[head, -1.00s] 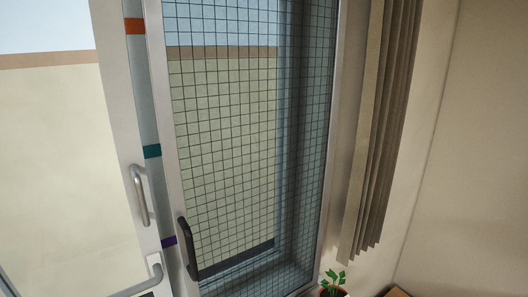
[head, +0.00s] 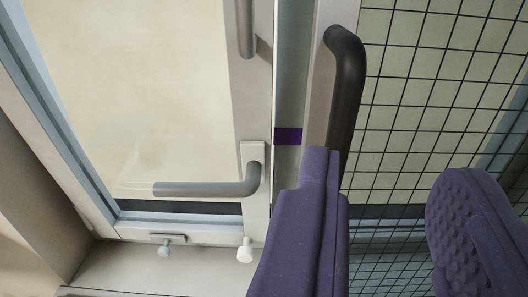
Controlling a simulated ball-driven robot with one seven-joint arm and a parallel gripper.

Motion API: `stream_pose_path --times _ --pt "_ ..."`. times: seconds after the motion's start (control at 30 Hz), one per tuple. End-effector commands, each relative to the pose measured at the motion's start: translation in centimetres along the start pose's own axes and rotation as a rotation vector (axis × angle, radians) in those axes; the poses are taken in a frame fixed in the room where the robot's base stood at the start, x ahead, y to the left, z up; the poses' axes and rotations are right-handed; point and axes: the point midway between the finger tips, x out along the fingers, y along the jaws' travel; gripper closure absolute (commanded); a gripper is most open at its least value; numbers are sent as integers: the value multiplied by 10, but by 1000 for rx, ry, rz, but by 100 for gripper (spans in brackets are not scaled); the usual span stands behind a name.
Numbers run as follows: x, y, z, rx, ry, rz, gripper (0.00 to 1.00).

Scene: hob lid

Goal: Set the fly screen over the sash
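The fly screen (head: 440,75) is a dark mesh in a pale frame and fills the right of the view. Its black upright handle (head: 347,85) is on the frame's left stile. The sash (head: 255,100) is the pale-framed pane to the left, with a grey lever handle (head: 215,187) and a grey pull handle (head: 245,28). My gripper (head: 390,170) is open, its two purple fingers wide apart before the screen. The left finger covers the handle's lower end; I cannot tell whether they touch.
A purple band (head: 288,136) marks the strip between sash and screen frame. Two small white knobs, one of them at the sash's lower corner (head: 245,250), stand above the sill (head: 150,270). A wall edge is at lower left.

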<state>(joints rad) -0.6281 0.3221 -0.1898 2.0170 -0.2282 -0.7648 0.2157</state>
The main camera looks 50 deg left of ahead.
Motion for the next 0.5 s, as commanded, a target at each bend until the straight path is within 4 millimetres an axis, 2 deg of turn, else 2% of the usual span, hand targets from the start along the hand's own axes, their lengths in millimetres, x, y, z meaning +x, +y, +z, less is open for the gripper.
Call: stream_pose_path --times 0.03,0.13,0.5 --pt "1 -16 7 3 2 -34 65" --pt "4 -28 16 4 16 -65 65" --pt "63 -32 15 4 21 -65 65"
